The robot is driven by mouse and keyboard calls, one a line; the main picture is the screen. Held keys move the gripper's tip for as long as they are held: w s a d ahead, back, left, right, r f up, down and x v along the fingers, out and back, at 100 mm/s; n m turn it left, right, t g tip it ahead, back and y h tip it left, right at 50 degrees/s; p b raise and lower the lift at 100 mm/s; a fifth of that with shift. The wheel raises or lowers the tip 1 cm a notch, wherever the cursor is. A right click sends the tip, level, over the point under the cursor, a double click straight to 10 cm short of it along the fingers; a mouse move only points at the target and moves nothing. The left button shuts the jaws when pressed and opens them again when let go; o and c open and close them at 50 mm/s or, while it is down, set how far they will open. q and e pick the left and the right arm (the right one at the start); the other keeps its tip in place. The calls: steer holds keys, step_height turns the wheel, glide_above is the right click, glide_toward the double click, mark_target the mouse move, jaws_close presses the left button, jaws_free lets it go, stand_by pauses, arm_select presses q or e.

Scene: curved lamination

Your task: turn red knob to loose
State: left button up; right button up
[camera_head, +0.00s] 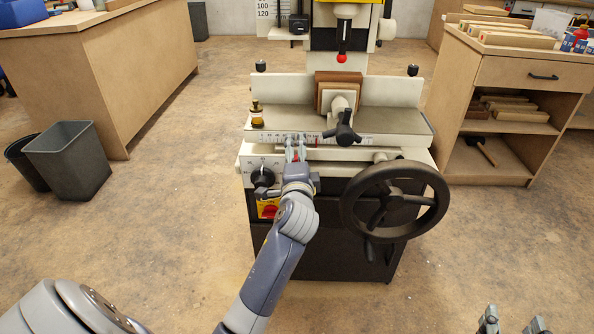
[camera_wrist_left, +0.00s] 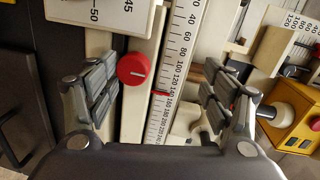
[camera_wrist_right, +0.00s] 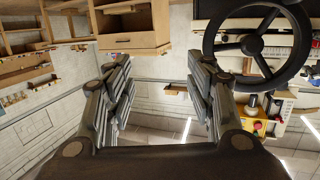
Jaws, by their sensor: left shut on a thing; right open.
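The red knob (camera_wrist_left: 132,69) is round with a white line on its face. It sits on the pale machine front beside a scale strip (camera_wrist_left: 172,75) in the left wrist view. My left gripper (camera_head: 296,140) is at the machine front, below the table edge; it also shows in the left wrist view (camera_wrist_left: 160,75). In the head view the gripper mostly hides the knob. My right gripper (camera_head: 513,326) is open and empty, low at the right, away from the machine.
A black handwheel (camera_head: 395,203) stands out right of my left gripper, with a black star handle (camera_head: 343,130) above. A black knob (camera_head: 262,177) and a red-yellow switch (camera_head: 268,209) are to the left. A workbench (camera_head: 520,75) is right; grey bins (camera_head: 70,160) stand left.

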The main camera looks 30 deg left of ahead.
arm_select(q)
steer(key=shift+s+d+r+t, duration=0.15)
steer(key=shift+s+r+t, duration=0.05)
steer(key=shift+r, duration=0.4)
steer(key=shift+s+d+r+t, duration=0.1)
steer(key=shift+s+r+t, duration=0.1)
steer(key=shift+r, duration=0.35)
steer(key=shift+c, duration=0.8)
steer(key=shift+s+d+r, duration=0.4)
steer(key=shift+s+r, duration=0.05)
steer(key=shift+s, duration=0.3)
steer(key=shift+s+d+f+p, duration=0.25)
steer(key=shift+s+f+p, duration=0.1)
steer(key=shift+s+f, duration=0.2)
glide_toward(297, 159)
steer(key=shift+s+d+r, duration=0.55)
steer(key=shift+s+r, duration=0.1)
steer(key=shift+r, duration=0.7)
steer(key=shift+p+v, duration=0.3)
steer(key=shift+v, duration=0.6)
arm_select(e)
steer(key=s+d+f+g+h, duration=0.1)
steer(key=s+d+f+g, duration=0.1)
steer(key=s+f+g, duration=0.2)
steer(key=shift+d+f, duration=0.15)
steer(key=shift+f, duration=1.4)
